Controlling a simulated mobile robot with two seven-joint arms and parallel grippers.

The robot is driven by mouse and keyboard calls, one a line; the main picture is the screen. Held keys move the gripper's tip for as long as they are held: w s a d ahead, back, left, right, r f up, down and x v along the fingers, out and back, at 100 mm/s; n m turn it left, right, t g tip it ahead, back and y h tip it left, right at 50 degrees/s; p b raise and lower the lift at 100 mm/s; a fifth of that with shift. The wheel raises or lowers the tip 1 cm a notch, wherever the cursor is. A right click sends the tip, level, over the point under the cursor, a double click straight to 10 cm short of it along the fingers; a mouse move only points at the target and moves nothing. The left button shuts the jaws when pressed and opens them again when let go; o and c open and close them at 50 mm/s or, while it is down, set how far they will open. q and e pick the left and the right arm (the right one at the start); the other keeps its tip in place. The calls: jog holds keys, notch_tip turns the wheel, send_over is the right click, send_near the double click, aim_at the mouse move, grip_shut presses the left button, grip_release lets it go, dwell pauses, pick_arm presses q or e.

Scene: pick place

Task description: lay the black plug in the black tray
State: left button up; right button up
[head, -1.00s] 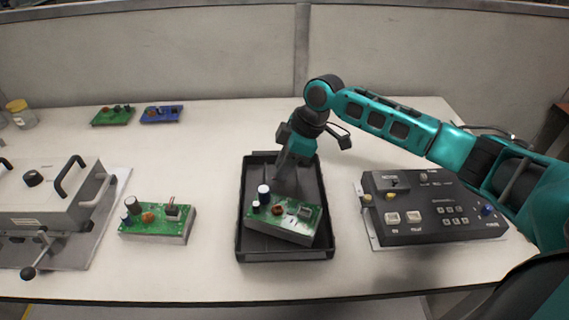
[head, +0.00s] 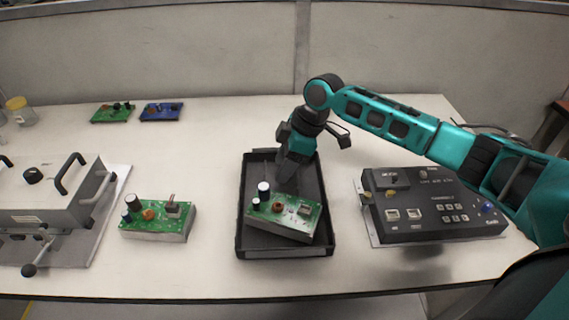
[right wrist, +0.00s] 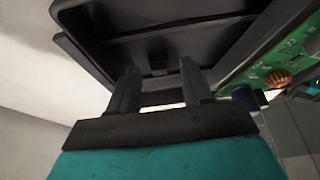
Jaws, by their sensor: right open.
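The black tray (head: 243,215) lies in the middle of the table, and its dark floor and wall also show in the right wrist view (right wrist: 150,22). My right gripper (head: 286,180) points down into the back part of the tray. In the right wrist view its two fingers (right wrist: 160,82) stand apart with nothing clearly held between them. A small dark shape (right wrist: 158,67) lies on the tray floor just beyond the fingertips; it may be the black plug, but it is too dark to be sure. In the head view I cannot pick the plug out. My left gripper is out of view.
A green circuit board block (head: 285,217) lies in the tray's front half, close to my right gripper. Another board block (head: 157,222) stands left of the tray. A black control box (head: 430,207) is at right, a grey clamped fixture (head: 45,205) at left. Small boards lie behind.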

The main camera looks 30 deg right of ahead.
jog(key=p+v, duration=0.1)
jog(key=v, duration=1.1)
jog(key=shift+r+p, duration=0.25)
jog(key=shift+p, duration=0.15)
jog(key=shift+f, duration=0.1)
